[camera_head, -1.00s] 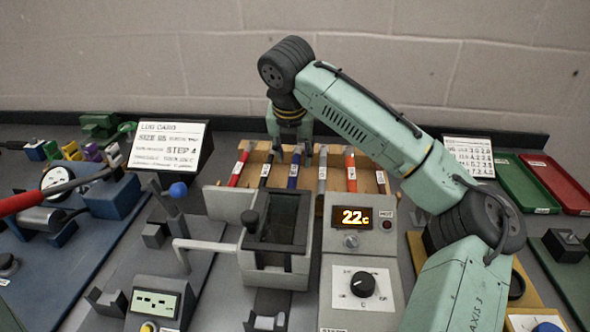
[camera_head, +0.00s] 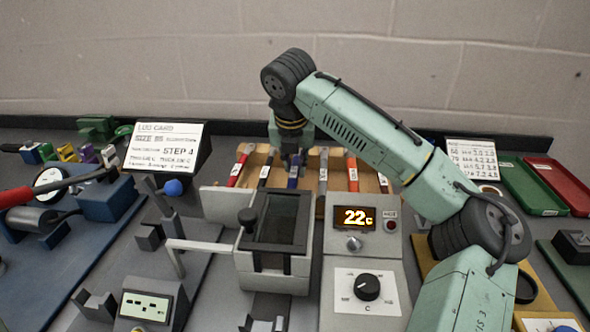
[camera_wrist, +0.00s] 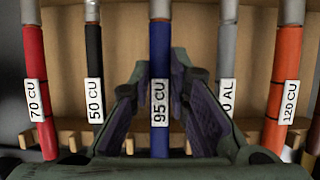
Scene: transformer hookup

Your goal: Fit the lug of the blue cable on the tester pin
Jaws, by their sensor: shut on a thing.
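The blue cable (camera_head: 292,180) stands in the wooden rack behind the grey machine, its upper part partly hidden by my gripper (camera_head: 292,158). In the wrist view the blue cable (camera_wrist: 159,55) runs upright through the middle, with a white label reading 95 CU. My gripper (camera_wrist: 160,78) has one finger on each side of this cable and is shut on it. A grey metal end shows at the top of the cable, cut off by the frame edge. I cannot make out the tester pin; a box with a green display (camera_head: 147,306) stands at the front left.
A red cable (camera_wrist: 36,60) and a black cable (camera_wrist: 93,50) stand to the left of the blue one, a grey cable (camera_wrist: 227,45) and an orange cable (camera_wrist: 286,55) to the right. The grey machine (camera_head: 272,262) and the 22 C control panel (camera_head: 362,262) stand in front of the rack.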

